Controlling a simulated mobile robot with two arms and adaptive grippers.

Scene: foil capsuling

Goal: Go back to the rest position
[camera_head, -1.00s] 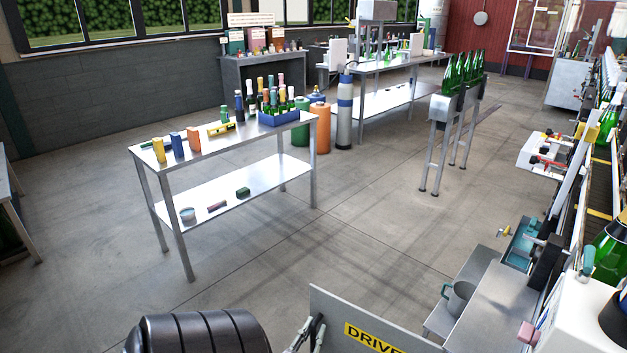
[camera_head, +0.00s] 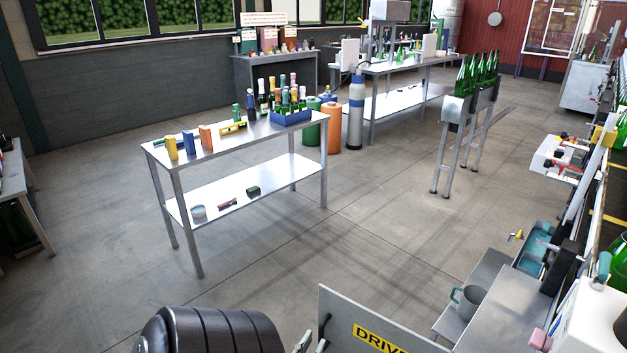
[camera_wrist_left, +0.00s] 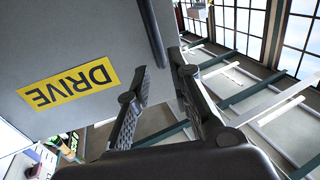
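My left gripper (camera_head: 311,342) shows only by its fingertips at the bottom edge of the head view, beside the left part of a grey panel (camera_head: 340,300) with a yellow DRIVE label (camera_head: 380,339). In the left wrist view the gripper (camera_wrist_left: 157,62) has its two dark fingers spread apart, with nothing held between them. The panel (camera_wrist_left: 60,40) fills the upper left there, and a dark bar handle (camera_wrist_left: 152,30) on it ends close to the fingertips. I cannot tell whether they touch. My right gripper is not in view.
A bottle stand (camera_head: 450,150) is further back. A bench with a grey mug (camera_head: 470,301) and machinery (camera_head: 565,155) lie at right. The floor (camera_head: 370,230) between is open.

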